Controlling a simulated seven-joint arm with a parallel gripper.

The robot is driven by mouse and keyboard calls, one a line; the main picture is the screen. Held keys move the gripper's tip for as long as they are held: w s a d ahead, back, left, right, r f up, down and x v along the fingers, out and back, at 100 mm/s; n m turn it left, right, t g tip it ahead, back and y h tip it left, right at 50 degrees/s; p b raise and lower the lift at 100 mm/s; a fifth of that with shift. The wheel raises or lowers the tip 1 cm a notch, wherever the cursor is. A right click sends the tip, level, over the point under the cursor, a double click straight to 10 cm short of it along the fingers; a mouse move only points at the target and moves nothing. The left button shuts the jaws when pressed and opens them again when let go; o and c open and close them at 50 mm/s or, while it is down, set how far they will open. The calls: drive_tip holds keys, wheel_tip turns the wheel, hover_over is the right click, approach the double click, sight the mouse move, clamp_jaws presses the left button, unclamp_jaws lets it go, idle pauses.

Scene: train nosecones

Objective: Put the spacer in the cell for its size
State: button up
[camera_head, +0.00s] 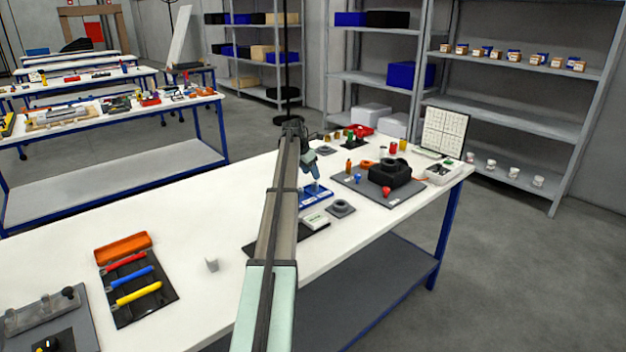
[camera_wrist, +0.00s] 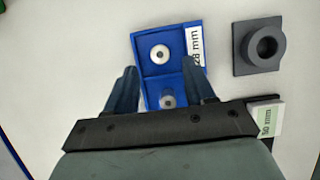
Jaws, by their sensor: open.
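A blue tray (camera_wrist: 146,67) with at least two cells lies below my gripper in the wrist view; it also shows in the head view (camera_head: 318,197). A light round spacer with a dark centre hole (camera_wrist: 160,53) lies in the far cell. A second, similar round piece (camera_wrist: 167,101) shows in the near cell, partly shaded and close to my gripper's body. A white label reading about "28 mm" (camera_wrist: 195,45) is at the tray's right edge. My gripper (camera_wrist: 159,70) is open, its blue fingers on either side of the tray, with nothing between them gripped. In the head view my gripper (camera_head: 312,172) is above the tray.
A dark grey block with a round hole (camera_wrist: 265,46) stands right of the tray. A label reading about "30 mm" (camera_wrist: 267,118) sits on a dark piece beside my gripper. In the head view, a grey mat (camera_head: 370,185) with a black fixture (camera_head: 390,173) lies farther right.

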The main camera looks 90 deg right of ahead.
drive_tip(key=v, duration=0.6)
drive_tip(key=shift+r, duration=0.35)
drive_tip(key=shift+w+a, duration=0.1)
drive_tip(key=shift+w, duration=0.1)
